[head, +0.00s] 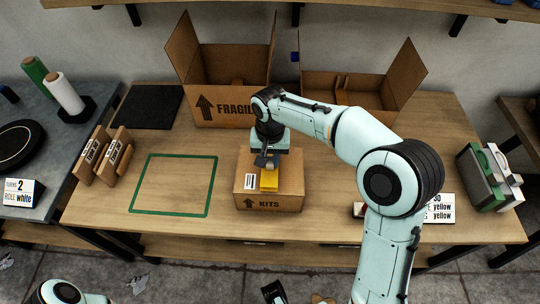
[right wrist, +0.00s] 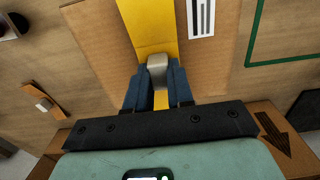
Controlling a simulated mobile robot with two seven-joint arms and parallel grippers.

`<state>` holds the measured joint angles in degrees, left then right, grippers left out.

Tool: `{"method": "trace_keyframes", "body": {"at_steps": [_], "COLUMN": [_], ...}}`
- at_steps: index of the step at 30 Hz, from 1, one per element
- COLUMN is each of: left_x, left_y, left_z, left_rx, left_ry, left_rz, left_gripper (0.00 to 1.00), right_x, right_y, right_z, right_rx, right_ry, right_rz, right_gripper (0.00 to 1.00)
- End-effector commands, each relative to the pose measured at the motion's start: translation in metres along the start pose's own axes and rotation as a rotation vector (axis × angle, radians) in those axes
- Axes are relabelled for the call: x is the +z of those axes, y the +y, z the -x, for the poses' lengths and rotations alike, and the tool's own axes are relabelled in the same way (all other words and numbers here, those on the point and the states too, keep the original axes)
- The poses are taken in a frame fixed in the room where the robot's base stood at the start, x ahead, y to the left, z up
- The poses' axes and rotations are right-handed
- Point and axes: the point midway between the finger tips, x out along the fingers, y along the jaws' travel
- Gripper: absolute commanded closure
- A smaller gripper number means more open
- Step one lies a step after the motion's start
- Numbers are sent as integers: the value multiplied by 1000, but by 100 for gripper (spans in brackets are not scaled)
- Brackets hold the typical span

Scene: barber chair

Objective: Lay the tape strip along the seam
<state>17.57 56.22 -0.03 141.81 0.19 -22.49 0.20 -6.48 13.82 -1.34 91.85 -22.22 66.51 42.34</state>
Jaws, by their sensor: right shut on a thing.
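A closed cardboard box marked KITS (head: 288,190) sits on the table. It also shows in the right wrist view (right wrist: 105,45), below my gripper. A yellow tape strip (head: 269,180) lies over the top of the box toward its front edge; in the right wrist view the strip (right wrist: 146,25) runs away from my fingers over the cardboard. My right gripper (head: 267,160) is just above the box top, its blue fingers (right wrist: 157,85) shut at the strip, with a grey metal piece between them. The strip hides the seam under it.
An open FRAGILE box (head: 225,107) and another open box (head: 350,90) stand behind. A green taped rectangle (head: 175,185) on the table is empty. Brown tape holders (head: 103,157) stand at left; a grey-green case (head: 488,177) stands at right. A white card (head: 440,208) is partly behind my arm.

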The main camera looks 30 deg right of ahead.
Motion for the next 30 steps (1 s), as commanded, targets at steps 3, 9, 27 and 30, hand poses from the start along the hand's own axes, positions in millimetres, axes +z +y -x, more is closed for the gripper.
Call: {"method": "trace_keyframes", "body": {"at_steps": [3, 9, 27, 30], "left_x": [-2, -3, -3, -2], "left_y": [-1, 0, 0, 0], "left_z": [-4, -4, -4, -2], "left_rx": [1, 2, 2, 2], "left_ry": [6, 10, 10, 7], "left_rz": [-1, -1, -1, -1], "left_gripper": [57, 57, 57, 57], "right_x": [0, 0, 0, 0], "right_y": [0, 0, 0, 0], "right_z": [-8, -11, -8, 2], "right_rx": [1, 1, 0, 0], "right_ry": [-1, 0, 1, 2], "right_rz": [0, 0, 0, -1], "right_gripper": [100, 100, 48, 48]}}
